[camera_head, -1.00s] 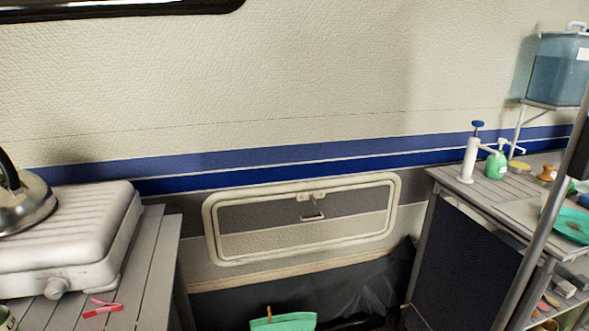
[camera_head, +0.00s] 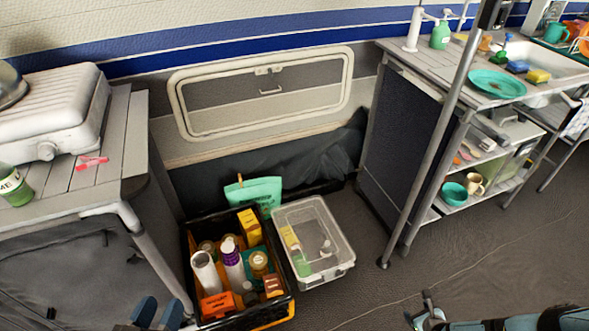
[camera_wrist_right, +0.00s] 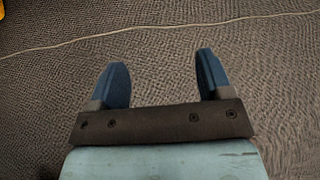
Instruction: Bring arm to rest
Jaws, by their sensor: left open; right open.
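My left gripper (camera_head: 157,313) shows only its two blue fingertips at the bottom edge of the head view, apart and with nothing seen between them. It is in front of the left table, to the left of the black crate. My right gripper (camera_head: 418,309) is at the bottom right of the head view, low over the bare floor. In the right wrist view its two blue fingers (camera_wrist_right: 160,80) stand wide apart with only floor beyond them. Most of the left arm is out of view.
A black crate (camera_head: 189,244) of bottles and boxes and a clear plastic bin (camera_head: 338,262) stand on the floor. The left table (camera_head: 108,190) holds a white stove (camera_head: 55,105). A sink counter (camera_head: 395,52) with shelves and a metal pole (camera_head: 440,135) are right. Floor between is open.

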